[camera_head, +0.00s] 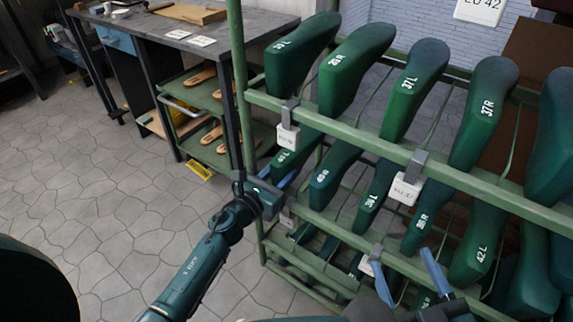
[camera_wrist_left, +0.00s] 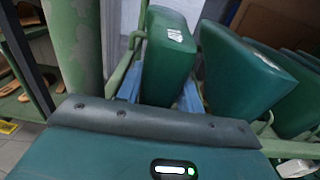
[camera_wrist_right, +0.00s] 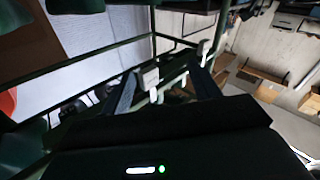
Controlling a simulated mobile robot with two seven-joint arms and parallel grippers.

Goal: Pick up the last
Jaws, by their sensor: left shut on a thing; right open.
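Green lasts hang toe-down in rows on a green rack (camera_head: 247,130).
Neighbouring lasts (camera_head: 335,172) hang close to the right of the held one. White size tags (camera_head: 406,190) are clipped to the rack bars. A workbench (camera_head: 180,38) with shelves of sandal soles stands behind left.

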